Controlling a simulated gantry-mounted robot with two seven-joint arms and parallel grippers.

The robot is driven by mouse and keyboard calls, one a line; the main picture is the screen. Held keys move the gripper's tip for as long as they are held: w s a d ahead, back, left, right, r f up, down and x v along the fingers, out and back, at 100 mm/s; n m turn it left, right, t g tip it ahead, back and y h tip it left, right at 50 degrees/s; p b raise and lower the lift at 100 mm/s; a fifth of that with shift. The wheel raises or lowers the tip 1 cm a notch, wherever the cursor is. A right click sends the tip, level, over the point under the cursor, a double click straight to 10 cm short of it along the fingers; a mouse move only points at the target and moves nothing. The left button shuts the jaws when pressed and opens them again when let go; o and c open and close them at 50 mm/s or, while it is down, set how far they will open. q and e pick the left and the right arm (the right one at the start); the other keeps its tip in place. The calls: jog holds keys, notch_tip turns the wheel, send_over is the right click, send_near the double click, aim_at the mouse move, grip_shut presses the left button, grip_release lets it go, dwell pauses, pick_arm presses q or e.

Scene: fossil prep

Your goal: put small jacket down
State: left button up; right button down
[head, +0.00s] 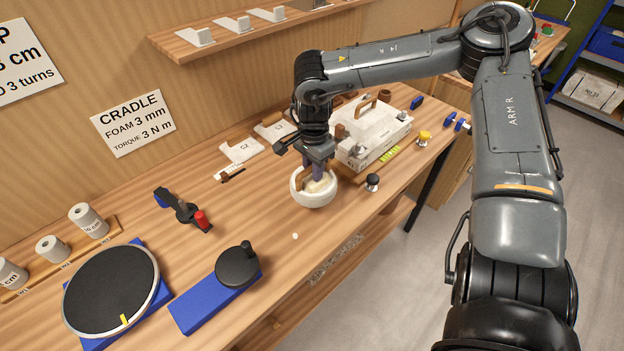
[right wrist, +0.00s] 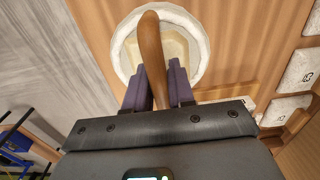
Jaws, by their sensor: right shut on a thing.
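The small jacket appears as a cream piece (head: 323,185) with a curved wooden handle, inside a round white bowl-like ring (head: 313,201) on the bench. My right gripper (head: 313,171) points down over the ring and is shut on the handle. In the right wrist view the handle (right wrist: 151,55) runs between the two dark fingers, with the cream piece (right wrist: 177,48) below and the white ring (right wrist: 205,38) around it. I cannot tell whether the cream piece rests on the ring's floor. My left gripper is not in view.
A large white jacket with a wooden handle (head: 376,132) stands behind right of the ring. A black-knobbed item (head: 372,182) is close on the right. White C2 pieces (head: 240,151) lie behind left. A black turntable (head: 111,290) and blue-based tool (head: 216,302) occupy the front left.

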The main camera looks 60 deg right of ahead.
jog(key=shift+w, duration=0.25)
jog(key=shift+f, duration=2.05)
jog(key=shift+f, duration=0.1)
jog(key=shift+f, duration=0.1)
jog(key=c, duration=1)
grip_release()
jog(key=shift+c, duration=0.2)
jog(key=shift+o, duration=0.4)
